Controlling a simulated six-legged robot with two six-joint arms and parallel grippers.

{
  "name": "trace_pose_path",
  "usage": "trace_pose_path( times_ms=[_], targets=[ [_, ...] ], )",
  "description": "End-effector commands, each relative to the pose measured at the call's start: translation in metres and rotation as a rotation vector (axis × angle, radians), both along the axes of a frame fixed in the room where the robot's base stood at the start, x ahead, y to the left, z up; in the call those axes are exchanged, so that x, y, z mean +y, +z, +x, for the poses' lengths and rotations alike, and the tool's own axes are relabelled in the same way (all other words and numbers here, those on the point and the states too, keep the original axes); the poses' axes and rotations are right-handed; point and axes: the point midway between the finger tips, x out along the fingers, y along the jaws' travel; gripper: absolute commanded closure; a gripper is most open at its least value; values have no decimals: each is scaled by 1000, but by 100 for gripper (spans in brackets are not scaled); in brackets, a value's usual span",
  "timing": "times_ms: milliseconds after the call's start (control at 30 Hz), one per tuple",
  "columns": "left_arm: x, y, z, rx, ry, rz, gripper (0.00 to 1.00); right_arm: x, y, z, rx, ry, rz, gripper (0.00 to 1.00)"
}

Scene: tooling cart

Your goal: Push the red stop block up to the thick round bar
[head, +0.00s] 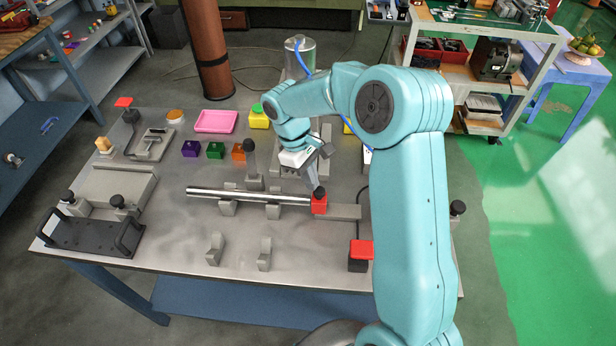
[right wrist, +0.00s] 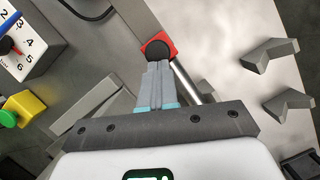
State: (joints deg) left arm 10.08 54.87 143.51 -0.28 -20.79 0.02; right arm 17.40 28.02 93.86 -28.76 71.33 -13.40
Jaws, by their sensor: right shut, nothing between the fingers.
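The red stop block (head: 319,206) with a black knob sits at the left end of a flat grey rail (head: 345,211). It also shows in the right wrist view (right wrist: 166,41). The shiny thick round bar (head: 245,195) lies across two grey V-blocks, its right end at the block's left side; whether they touch I cannot tell. My right gripper (head: 315,185) is shut and empty, pointing down, its fingertips at the black knob. In the right wrist view, the closed fingers (right wrist: 157,66) reach to the knob and hide part of it. My left gripper is not in view.
Two empty grey V-blocks (head: 265,254) stand in front of the bar. A grey post with a black knob (head: 250,160) stands behind it. A black box with a red top (head: 360,248) is at the front right.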

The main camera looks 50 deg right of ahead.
Motion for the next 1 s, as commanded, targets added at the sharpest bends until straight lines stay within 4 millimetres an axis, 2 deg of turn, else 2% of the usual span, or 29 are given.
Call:
trace_pose_path(
  times_ms=[167, 267, 367, 700, 833, 1000],
  targets=[
    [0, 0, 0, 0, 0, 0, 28, 0, 2, 1, 0, 0, 1, 100],
    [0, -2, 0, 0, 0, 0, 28, 1, 14, 5, -2, -1, -1, 100],
    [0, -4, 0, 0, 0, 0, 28, 3, 34, 12, -4, 1, -1, 100],
    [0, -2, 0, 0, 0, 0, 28, 8, 121, 38, -3, 0, 0, 100],
    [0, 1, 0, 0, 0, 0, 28, 9, 142, 44, -2, 1, 0, 100],
    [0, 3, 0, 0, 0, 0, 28, 10, 155, 47, 0, 0, 0, 100]
  ],
)
